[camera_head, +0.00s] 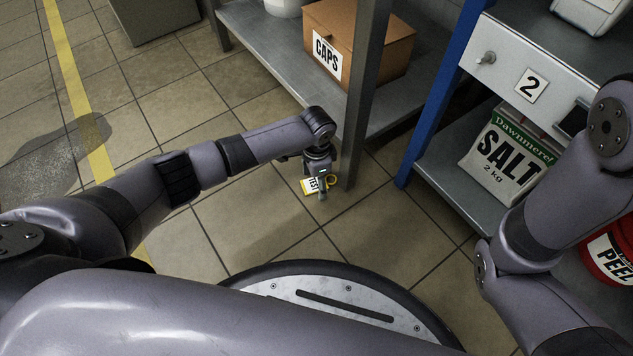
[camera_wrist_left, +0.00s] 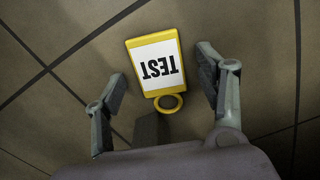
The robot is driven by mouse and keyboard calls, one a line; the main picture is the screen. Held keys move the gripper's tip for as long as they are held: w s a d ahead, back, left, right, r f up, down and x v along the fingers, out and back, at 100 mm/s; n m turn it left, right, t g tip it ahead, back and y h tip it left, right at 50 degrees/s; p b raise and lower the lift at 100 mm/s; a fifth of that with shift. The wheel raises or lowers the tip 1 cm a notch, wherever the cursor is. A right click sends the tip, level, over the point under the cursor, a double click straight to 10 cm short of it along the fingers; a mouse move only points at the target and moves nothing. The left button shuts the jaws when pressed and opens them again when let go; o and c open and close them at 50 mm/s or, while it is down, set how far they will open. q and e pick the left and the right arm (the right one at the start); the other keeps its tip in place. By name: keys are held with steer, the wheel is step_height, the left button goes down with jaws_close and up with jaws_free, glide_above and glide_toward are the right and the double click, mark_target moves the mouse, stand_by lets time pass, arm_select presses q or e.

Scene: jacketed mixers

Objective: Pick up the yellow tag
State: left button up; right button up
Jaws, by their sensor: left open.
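The yellow tag (camera_head: 308,186) lies on the tiled floor near the foot of a grey shelf post. It has a white face with the word TEST and a yellow ring at one end. In the left wrist view the tag (camera_wrist_left: 157,65) lies ahead of the fingers, with its ring (camera_wrist_left: 168,103) towards my gripper. My left gripper (camera_head: 321,190) points down over the tag and hides part of it in the head view. In the left wrist view the fingers (camera_wrist_left: 160,88) are apart, one on each side of the tag's ring end, with nothing held. My right gripper is out of view.
A grey shelf post (camera_head: 362,100) stands close to my left gripper. The lower shelf (camera_head: 270,50) holds a CAPS box (camera_head: 370,50). At right are a blue post (camera_head: 436,95), a SALT bag (camera_head: 505,160) and a red PEEL container (camera_head: 608,250). Floor left of the tag is open, with a dark wet patch (camera_head: 55,150).

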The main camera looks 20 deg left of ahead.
arm_select(q)
steer(key=c, duration=0.9)
steer(key=shift+a, duration=0.1)
steer(key=shift+c, duration=0.2)
